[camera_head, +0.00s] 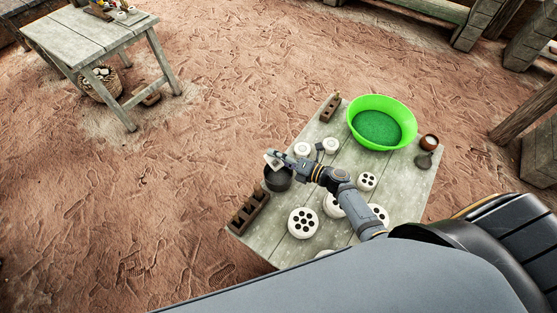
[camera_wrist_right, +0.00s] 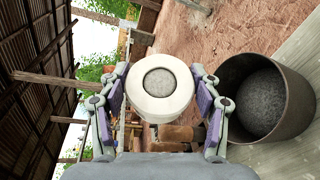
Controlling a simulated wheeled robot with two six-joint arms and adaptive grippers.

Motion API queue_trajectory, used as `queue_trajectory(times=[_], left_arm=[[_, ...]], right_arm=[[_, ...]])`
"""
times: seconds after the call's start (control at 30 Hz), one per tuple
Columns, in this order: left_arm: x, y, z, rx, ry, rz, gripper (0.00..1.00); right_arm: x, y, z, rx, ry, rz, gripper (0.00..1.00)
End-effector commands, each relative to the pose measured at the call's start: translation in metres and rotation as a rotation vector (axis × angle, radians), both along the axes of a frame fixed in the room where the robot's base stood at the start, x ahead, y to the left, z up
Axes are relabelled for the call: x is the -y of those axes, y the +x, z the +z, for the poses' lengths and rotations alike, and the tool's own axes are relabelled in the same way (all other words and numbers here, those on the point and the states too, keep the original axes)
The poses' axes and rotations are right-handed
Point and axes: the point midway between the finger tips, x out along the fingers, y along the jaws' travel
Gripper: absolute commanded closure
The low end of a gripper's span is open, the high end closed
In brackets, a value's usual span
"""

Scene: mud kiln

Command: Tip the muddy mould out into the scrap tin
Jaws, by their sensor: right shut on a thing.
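My right gripper (camera_head: 270,159) is shut on a white round mould with a grey, muddy-looking round middle. In the right wrist view the mould (camera_wrist_right: 143,103) is between the two fingers (camera_wrist_right: 160,95), its round face towards the camera. The scrap tin (camera_head: 279,182) is a dark round can standing at the table's left edge. The mould is close by the tin's rim, outside it, and I cannot tell its exact tilt. In the right wrist view the tin (camera_wrist_right: 302,104) shows to the right of the fingers, with grey stuff inside. My left gripper is not in view.
Several white moulds with holes (camera_head: 303,222) stand on the wooden table (camera_head: 270,245). A green basin (camera_head: 382,105) is at the back, with a small brown pot (camera_head: 429,142) beside it. Another table (camera_head: 85,40) stands far off.

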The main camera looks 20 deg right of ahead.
Motion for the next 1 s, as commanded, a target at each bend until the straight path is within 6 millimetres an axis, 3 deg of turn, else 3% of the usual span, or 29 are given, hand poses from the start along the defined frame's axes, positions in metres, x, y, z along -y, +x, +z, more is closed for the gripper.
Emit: queue_trajectory(times=[0.03,0.43,0.6,0.73,1.0], left_arm=[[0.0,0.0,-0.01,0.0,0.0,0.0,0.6],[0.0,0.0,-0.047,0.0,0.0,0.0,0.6],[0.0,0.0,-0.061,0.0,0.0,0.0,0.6],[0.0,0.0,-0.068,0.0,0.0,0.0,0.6],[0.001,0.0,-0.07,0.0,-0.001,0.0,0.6]], right_arm=[[0.0,0.0,-0.006,-0.006,0.03,0.0,0.76],[-0.003,-0.001,-0.013,-0.073,0.287,0.0,0.76],[-0.003,0.0,-0.014,-0.136,0.532,0.0,0.76],[-0.003,-0.001,-0.013,-0.17,0.667,0.0,0.76],[-0.003,-0.001,-0.015,-0.184,0.715,0.001,0.76]])
